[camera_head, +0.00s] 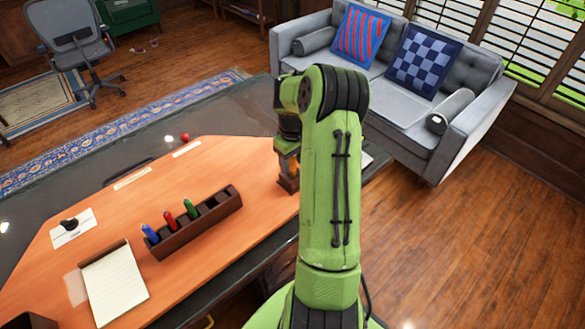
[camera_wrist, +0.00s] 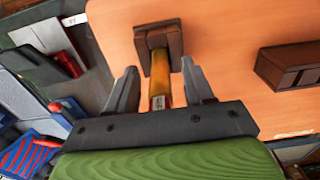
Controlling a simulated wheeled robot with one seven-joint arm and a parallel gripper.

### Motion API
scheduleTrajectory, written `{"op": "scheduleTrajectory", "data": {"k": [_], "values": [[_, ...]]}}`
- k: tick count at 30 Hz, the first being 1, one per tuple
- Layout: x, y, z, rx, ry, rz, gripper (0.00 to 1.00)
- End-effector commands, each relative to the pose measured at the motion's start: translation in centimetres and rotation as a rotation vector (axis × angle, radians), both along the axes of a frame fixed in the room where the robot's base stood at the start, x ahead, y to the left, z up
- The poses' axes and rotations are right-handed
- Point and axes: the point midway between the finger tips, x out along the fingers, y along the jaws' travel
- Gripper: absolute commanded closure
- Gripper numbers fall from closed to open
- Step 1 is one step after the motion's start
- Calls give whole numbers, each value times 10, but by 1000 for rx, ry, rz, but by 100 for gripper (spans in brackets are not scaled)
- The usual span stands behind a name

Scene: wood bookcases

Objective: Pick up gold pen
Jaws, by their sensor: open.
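The gold pen (camera_wrist: 160,92) stands in a small brown wooden holder (camera_wrist: 174,41) in the wrist view, with its lower end hidden in the holder. My gripper (camera_wrist: 159,68) is open, with one dark finger on each side of the pen and a visible gap on both sides. In the head view the pen (camera_head: 293,164) shows as a small gold patch just below my gripper (camera_head: 287,150), above the holder (camera_head: 288,184) near the desk's right end. My arm partly hides this spot.
A long brown organizer (camera_head: 197,223) with blue, red and green pens stands on the orange desk top (camera_head: 235,160). A notepad (camera_head: 115,288) lies left of it. A small red ball (camera_head: 185,137) is behind. A grey sofa (camera_head: 400,95) stands beyond the desk.

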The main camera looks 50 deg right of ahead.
Motion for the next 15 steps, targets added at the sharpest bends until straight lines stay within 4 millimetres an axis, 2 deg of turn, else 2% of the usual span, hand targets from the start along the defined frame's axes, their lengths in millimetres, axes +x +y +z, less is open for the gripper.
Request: {"op": "scheduleTrajectory", "data": {"k": [5,15], "values": [[0,0,1,-1,-1,0,50],[0,0,1,-1,-1,0,100]]}}
